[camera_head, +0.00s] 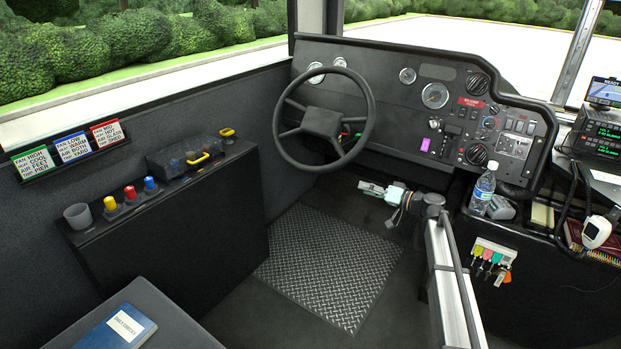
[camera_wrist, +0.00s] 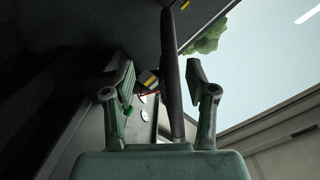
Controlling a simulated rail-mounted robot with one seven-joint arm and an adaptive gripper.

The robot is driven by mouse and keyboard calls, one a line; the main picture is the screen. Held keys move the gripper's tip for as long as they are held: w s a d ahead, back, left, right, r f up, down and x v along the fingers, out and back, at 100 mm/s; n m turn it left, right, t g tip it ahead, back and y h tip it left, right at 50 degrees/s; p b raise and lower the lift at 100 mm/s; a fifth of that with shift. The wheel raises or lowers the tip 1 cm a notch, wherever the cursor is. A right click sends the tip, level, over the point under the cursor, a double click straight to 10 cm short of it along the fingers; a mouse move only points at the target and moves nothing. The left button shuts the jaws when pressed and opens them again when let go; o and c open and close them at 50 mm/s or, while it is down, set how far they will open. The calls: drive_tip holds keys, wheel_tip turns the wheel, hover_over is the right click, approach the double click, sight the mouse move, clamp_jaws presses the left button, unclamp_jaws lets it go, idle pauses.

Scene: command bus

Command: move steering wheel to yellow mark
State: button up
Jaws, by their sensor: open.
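The black steering wheel (camera_head: 372,102) stands tilted in front of the dashboard in the head view. My gripper (camera_head: 366,188) is below and to the right of it. In the wrist view, a dark bar that looks like the wheel rim seen edge-on (camera_wrist: 171,70) runs between the spread fingers of my gripper (camera_wrist: 160,72), with gaps on both sides. The fingers are open and not touching it. A small yellow patch (camera_wrist: 149,82) shows just left of the bar in the wrist view; I cannot tell whether it is the yellow mark.
The dashboard (camera_head: 435,68) with gauges and switches is behind the wheel. A water bottle (camera_head: 483,188) stands on the right ledge. The left console (camera_head: 160,195) carries coloured knobs and yellow handles. The floor plate (camera_head: 325,270) below is clear.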

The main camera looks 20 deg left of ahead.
sight(324, 170)
drive_tip(key=shift+n+t+y, duration=0.3)
drive_tip(key=shift+n+y, duration=0.1)
drive_tip(key=shift+n, duration=0.2)
drive_tip(key=w+a, duration=0.1)
drive_tip(key=a, duration=0.4)
drive_tip(key=w+a+r+b, duration=0.1)
drive_tip(key=a, duration=0.5)
drive_tip(key=w+a+b, duration=0.1)
drive_tip(key=a, duration=0.5)
drive_tip(key=shift+w+a+r, duration=0.15)
clamp_jaws()
